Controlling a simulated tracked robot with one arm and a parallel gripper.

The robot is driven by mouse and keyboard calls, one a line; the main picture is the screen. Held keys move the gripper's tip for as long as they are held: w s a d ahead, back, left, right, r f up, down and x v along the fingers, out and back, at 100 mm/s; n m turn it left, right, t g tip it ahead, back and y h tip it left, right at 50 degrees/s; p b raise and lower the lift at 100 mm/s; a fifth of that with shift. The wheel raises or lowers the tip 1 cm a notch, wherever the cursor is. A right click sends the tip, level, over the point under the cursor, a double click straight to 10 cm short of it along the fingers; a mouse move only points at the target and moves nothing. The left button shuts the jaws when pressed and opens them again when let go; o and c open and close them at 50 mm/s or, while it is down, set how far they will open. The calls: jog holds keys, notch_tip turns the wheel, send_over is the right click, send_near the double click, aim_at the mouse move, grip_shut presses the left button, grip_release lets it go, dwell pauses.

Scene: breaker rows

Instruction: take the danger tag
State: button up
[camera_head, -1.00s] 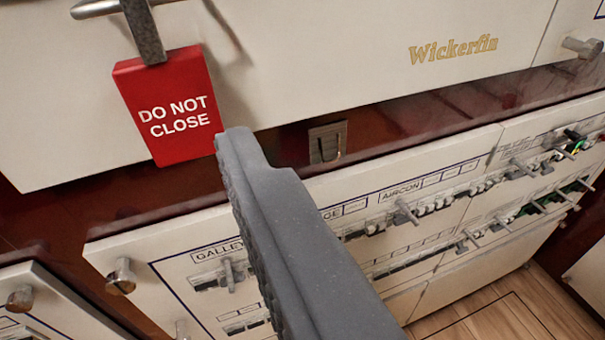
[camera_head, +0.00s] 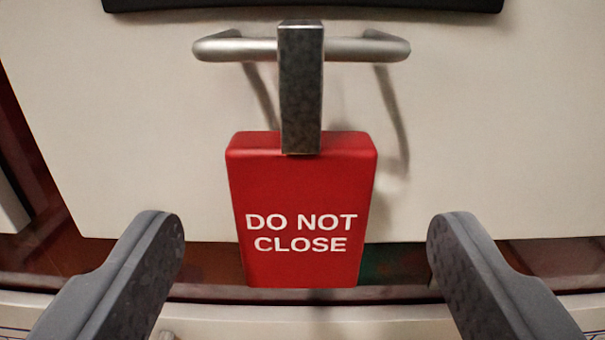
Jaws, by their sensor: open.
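The danger tag (camera_head: 302,190) is a red block with white words "DO NOT CLOSE". It hangs upright by a grey metal strap (camera_head: 300,90) from a horizontal bar handle (camera_head: 352,48) on a cream panel. My gripper (camera_head: 305,232) is open, one finger at the lower left and one at the lower right. The tag shows between the two fingers, with a clear gap on each side. Neither finger appears to touch it.
The cream panel (camera_head: 130,110) fills the view behind the tag. A black edge (camera_head: 300,4) crosses the top. A dark red strip and a pale surface lie below the panel. Room beside the tag is free.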

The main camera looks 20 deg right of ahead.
aim_at(300, 210)
jog(key=x, duration=0.5)
jog(key=shift+b, duration=0.35)
jog(key=c, duration=1.1)
